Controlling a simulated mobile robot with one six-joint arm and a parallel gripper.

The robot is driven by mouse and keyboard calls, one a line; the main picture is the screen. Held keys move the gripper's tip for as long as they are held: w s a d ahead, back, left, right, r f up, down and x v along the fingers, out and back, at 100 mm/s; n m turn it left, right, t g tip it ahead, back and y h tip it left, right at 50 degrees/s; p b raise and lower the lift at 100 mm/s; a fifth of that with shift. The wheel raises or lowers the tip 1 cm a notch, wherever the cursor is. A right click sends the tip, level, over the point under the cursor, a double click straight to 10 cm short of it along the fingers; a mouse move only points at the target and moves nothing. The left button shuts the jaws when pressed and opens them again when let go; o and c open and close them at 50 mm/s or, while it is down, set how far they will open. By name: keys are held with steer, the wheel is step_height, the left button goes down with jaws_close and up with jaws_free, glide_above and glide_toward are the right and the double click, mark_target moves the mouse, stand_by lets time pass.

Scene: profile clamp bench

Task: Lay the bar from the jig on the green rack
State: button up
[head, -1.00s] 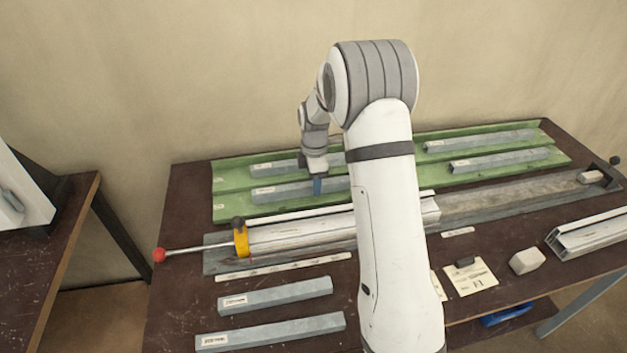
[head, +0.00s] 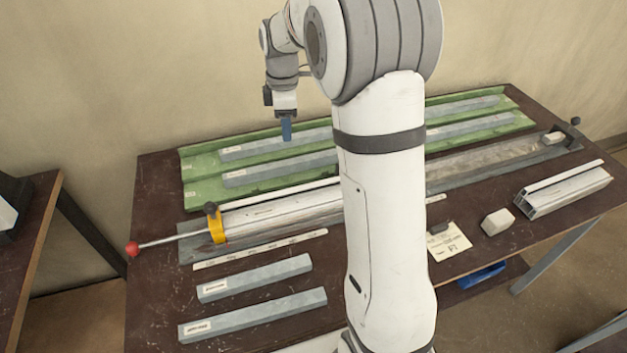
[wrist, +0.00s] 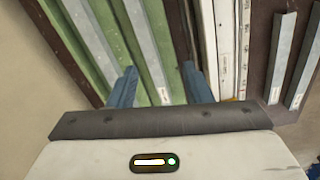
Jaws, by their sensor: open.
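The green rack (head: 197,168) lies along the back of the bench with several grey bars in its two channels. The jig (head: 192,250) lies in front of it, holding a long pale metal bar (head: 265,215) beside the yellow clamp (head: 216,226). My arm hides the bar's right end. My gripper (head: 286,130) is open and points down above the rack's back part, apart from the jig. In the wrist view, the two blue fingers (wrist: 160,88) are spread with nothing between them. Below them are the rack (wrist: 172,50) and a grey bar (wrist: 148,40).
A red-knobbed rod (head: 132,249) sticks out left of the clamp. Two grey bars (head: 255,278) (head: 255,315) lie at the front left. A white block (head: 498,221), a paper card (head: 450,240) and a short channel profile (head: 565,190) lie to the right.

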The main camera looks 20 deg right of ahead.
steer(key=s+r+m+t, duration=0.2)
steer(key=s+m, duration=1.3)
steer(key=s, duration=1.3)
steer(key=shift+s+a+m, duration=0.15)
steer(key=shift+s+m, duration=0.1)
steer(key=shift+m, duration=0.15)
